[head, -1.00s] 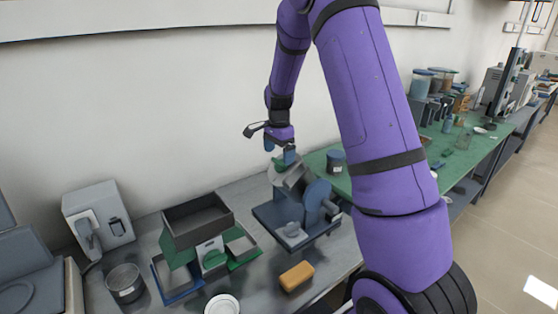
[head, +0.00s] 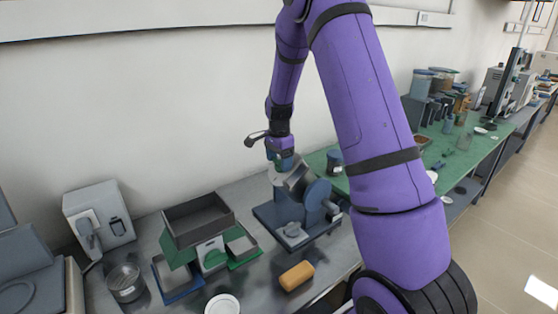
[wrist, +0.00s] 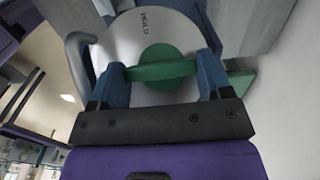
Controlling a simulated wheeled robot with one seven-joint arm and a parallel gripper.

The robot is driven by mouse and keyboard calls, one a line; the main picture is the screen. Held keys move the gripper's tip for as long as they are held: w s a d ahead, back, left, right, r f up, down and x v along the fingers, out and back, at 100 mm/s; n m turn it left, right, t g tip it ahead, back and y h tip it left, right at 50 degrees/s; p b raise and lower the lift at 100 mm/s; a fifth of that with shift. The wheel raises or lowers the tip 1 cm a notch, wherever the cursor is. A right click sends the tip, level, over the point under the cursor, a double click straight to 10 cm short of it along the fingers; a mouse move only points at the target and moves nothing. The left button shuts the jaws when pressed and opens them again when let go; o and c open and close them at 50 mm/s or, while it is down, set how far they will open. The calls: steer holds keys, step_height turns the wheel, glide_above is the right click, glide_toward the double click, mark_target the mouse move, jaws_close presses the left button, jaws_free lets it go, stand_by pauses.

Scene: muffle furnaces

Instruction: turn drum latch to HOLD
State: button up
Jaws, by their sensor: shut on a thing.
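The drum latch is a green bar (wrist: 160,71) with a round green hub on a pale grey disc (wrist: 190,35). Dark lettering that appears to read HOLD stands near the disc's top edge. The bar lies roughly level across the wrist view. My gripper (wrist: 163,72) is shut on the latch, one blue finger at each side of the bar. In the head view my gripper (head: 281,161) is low over the top of the grey drum (head: 298,180), which stands on a blue base (head: 278,222). My fingers hide most of the latch there.
A curved grey handle (wrist: 78,62) stands close to the disc at the left in the wrist view. The wall is behind the drum. Left of it are a dark tray (head: 198,218) on a green stand and a metal cup (head: 125,282). An orange block (head: 296,276) lies in front.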

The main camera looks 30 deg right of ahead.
steer(key=n+g, duration=0.1)
steer(key=n, duration=0.1)
steer(key=n+g, duration=0.1)
steer(key=shift+w+n+g+h, duration=0.2)
steer(key=shift+n+g+h, duration=0.1)
steer(key=shift+n+g, duration=0.1)
steer(key=n+g, duration=0.1)
steer(key=n, duration=0.1)
steer(key=n+g+h, duration=0.1)
steer(key=shift+w+a+f+n, duration=0.1)
steer(key=shift+w+a+n, duration=0.05)
steer(key=shift+n, duration=0.25)
steer(key=n+g+h, duration=0.2)
steer(key=n, duration=0.2)
steer(key=shift+a+f+h, duration=0.1)
steer(key=shift+h, duration=0.2)
steer(key=shift+a+n+g+h, duration=0.1)
steer(key=shift+n+g+h, duration=0.3)
steer(key=shift+n+h, duration=1.15)
steer(key=shift+n+y, duration=0.35)
steer(key=shift+n, duration=0.1)
steer(key=o, duration=0.9)
